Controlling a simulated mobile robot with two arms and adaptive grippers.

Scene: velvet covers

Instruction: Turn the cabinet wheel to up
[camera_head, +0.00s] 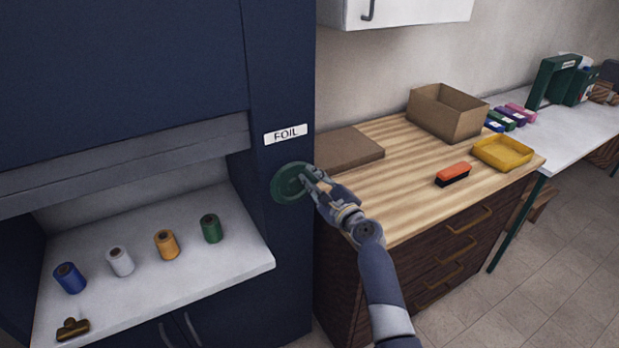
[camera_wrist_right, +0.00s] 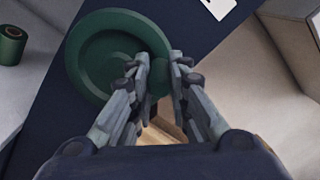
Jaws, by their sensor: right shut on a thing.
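The cabinet wheel (camera_head: 287,184) is a round dark green disc on the navy cabinet's (camera_head: 285,250) front post, under a white label reading FOIL (camera_head: 286,134). In the right wrist view the wheel (camera_wrist_right: 100,62) fills the upper left, with a raised rim and a hub. My right gripper (camera_head: 309,176) is at the wheel's right edge. My left gripper is in neither view.
The cabinet's open shelf (camera_head: 190,275) holds several thread spools and a brass clip (camera_head: 72,329). Right of the cabinet, a wooden-topped drawer unit (camera_head: 400,190) bears a flat cardboard box (camera_head: 345,148), an open carton (camera_head: 447,112), a brush (camera_head: 453,174) and a yellow tray (camera_head: 503,153).

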